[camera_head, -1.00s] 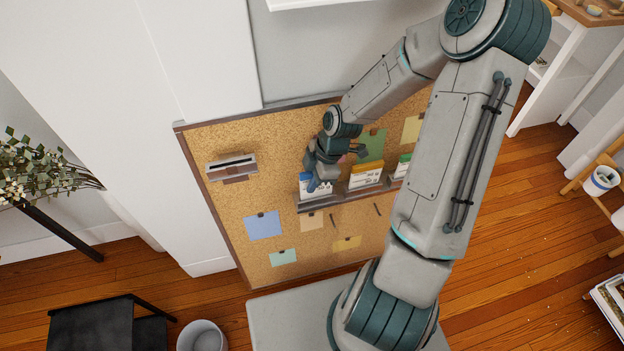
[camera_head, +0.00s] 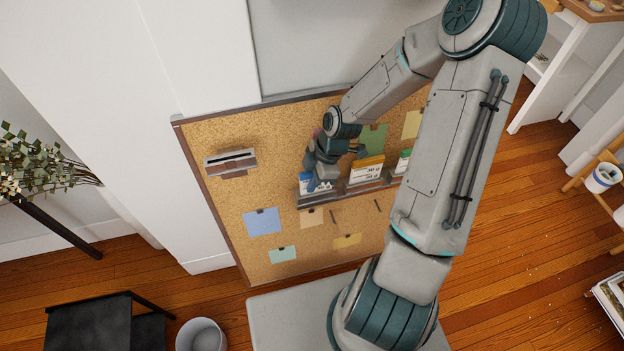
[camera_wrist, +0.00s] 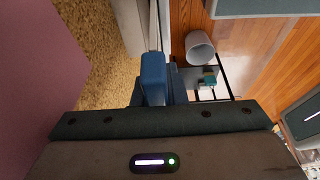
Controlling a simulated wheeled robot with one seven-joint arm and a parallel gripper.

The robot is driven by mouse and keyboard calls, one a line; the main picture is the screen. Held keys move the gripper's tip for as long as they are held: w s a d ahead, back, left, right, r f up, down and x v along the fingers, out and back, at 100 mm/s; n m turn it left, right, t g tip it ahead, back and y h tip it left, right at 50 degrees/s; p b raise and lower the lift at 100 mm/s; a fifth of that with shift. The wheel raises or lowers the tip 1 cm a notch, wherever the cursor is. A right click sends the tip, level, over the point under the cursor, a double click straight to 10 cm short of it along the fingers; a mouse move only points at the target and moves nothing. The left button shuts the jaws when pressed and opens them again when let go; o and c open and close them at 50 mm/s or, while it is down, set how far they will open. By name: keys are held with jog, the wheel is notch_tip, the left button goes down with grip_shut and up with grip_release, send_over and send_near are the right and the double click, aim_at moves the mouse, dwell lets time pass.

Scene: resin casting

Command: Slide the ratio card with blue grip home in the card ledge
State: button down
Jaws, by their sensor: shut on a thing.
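The ratio card with blue grip (camera_head: 307,186) stands at the left end of a long grey rack on the corkboard. My gripper (camera_head: 318,184) is shut on its blue grip, which also shows between the fingers in the wrist view (camera_wrist: 153,72). The fingers cover part of the card in the head view, and I cannot tell whether its lower edge is clear of the rack. A small grey ledge (camera_head: 231,163) with a dark empty slot is fixed to the board, left of my gripper and apart from it.
Cards with an orange grip (camera_head: 367,168) and a green grip (camera_head: 403,161) stand in the rack (camera_head: 345,195) to the right, close to my gripper. Paper notes are pinned on the corkboard (camera_head: 215,130). Bare cork lies between the ledge and the rack. A bin (camera_head: 201,336) stands below.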

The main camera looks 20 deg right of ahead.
jog(key=c, duration=1.4)
grip_release()
jog(key=p+v, duration=0.4)
jog(key=v, duration=0.9)
jog(key=shift+d+r, duration=0.15)
jog(key=shift+r, duration=0.25)
jog(key=s+a+r+m+t+h+p, duration=0.1)
jog(key=s+r+m, duration=0.3)
jog(key=r+m, duration=0.2)
jog(key=s+a+r+m+t+h+p, duration=0.1)
jog(key=s+r+m+p, duration=0.1)
jog(key=s+r+m, duration=0.3)
jog(key=s+a+r+m+h+p, duration=0.1)
jog(key=s+r+m+h, duration=0.1)
jog(key=s+r+m, duration=0.3)
jog(key=shift+a+r+m+t+p, duration=0.2)
jog(key=shift+r+m, duration=0.35)
jog(key=shift+r, duration=0.5)
jog(key=shift+a+r+m+t+p, duration=0.15)
jog(key=shift+r+m, duration=0.4)
jog(key=shift+r, duration=0.55)
